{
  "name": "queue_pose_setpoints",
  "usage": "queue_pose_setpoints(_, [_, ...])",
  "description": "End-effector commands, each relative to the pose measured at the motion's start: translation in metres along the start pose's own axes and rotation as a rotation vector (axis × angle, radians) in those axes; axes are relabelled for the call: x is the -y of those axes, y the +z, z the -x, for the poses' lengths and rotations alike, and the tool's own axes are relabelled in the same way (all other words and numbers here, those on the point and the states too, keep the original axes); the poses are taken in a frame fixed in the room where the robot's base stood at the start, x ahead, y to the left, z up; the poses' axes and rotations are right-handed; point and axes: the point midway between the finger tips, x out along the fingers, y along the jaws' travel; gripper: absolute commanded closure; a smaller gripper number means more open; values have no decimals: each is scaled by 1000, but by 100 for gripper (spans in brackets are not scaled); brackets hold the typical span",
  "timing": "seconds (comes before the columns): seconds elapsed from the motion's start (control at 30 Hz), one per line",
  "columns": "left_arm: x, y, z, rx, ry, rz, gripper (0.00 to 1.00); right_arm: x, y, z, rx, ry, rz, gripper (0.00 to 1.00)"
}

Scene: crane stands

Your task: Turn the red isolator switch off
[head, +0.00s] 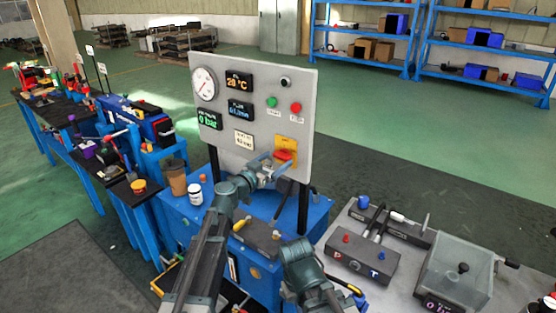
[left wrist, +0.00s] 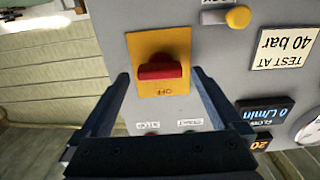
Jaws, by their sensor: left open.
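The red isolator switch (head: 284,155) sits on a yellow plate (head: 287,144) at the lower right of the grey panel (head: 240,120). In the left wrist view the panel appears upside down, and the red switch handle (left wrist: 160,72) lies crosswise on its yellow plate (left wrist: 160,45), above an inverted OFF label. My left gripper (head: 270,160) is in front of the switch. Its open fingers (left wrist: 157,80) stand either side of the handle with visible gaps. Contact with the panel cannot be told. Part of my right arm shows low in the head view, but its gripper cannot be made out.
The panel also carries a gauge (head: 204,83), displays, a green button (head: 271,102) and a red button (head: 295,108). Below it is a blue bench (head: 262,207) with a brown cup (head: 175,177) and white jar (head: 195,194). A grey table (head: 405,262) with fittings stands right.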

Motion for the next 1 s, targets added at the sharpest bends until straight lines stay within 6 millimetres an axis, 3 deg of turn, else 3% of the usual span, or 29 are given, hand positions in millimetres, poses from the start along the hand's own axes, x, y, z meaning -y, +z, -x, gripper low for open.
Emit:
queue_pose_setpoints(0.2, [0,0,-16,0,1,0,0,0,0,0,0,0,0,100])
queue_pose_setpoints(0.53, [0,0,-18,0,0,0,0,0,0,0,0,0,0,100])
queue_pose_setpoints(0.9, [0,0,-18,0,0,0,67,0,0,0,0,0,0,100])
queue_pose_setpoints(1.0, [0,0,-17,0,0,0,81,0,0,0,0,0,0,100])
